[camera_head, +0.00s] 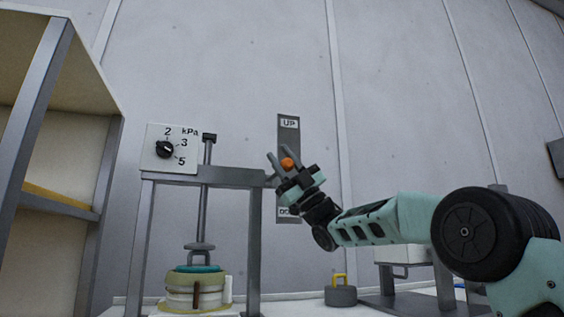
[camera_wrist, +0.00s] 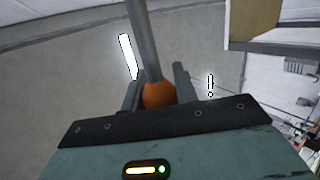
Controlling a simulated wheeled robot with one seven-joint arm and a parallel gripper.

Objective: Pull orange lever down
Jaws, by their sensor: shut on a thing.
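The orange lever knob (camera_head: 287,164) sits in front of a grey vertical plate (camera_head: 289,137) on the wall. The plate has an "UP" label at its top and a partly hidden label at its bottom. The knob is about midway between the labels. My gripper (camera_head: 281,162) is at the knob, with a finger on each side, shut on it. In the wrist view the orange knob (camera_wrist: 159,94) shows between the fingers, with a grey rod (camera_wrist: 147,45) running away from it. The lower part of the knob is hidden by the gripper body.
Left of the lever stands a grey press frame (camera_head: 145,235) with a kPa dial panel (camera_head: 172,149) and a round pot (camera_head: 194,290) under its plunger. A weight with a yellow handle (camera_head: 340,294) stands on the table below. A shelf (camera_head: 50,170) is at far left.

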